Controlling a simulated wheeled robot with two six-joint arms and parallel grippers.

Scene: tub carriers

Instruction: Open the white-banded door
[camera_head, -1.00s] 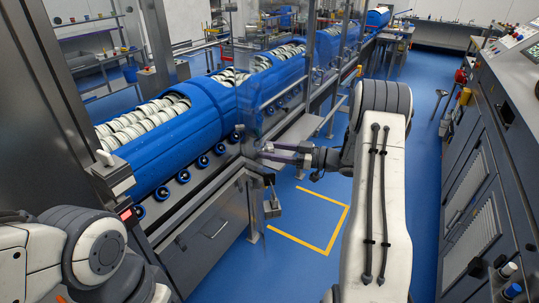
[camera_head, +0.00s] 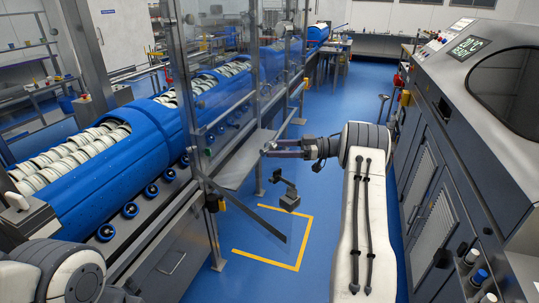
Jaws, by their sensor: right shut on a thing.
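A clear panel door stands at the side of the conveyor line, and its dark bottom rail (camera_head: 255,217) slants out from the frame post over the blue floor. The door looks partly open. I cannot make out a white band on it. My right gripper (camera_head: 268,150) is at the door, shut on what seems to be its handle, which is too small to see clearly. A grey bracket-like piece (camera_head: 289,201) shows below the gripper; I cannot tell what it is fixed to. My left arm shows at the lower left, but its gripper is out of view.
Blue conveyor covers (camera_head: 75,185) with white rolls run along the left. A dark machine console (camera_head: 455,150) lines the right side. Yellow floor marking (camera_head: 268,261) lies below the door. Blue floor is clear between the door and my right arm.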

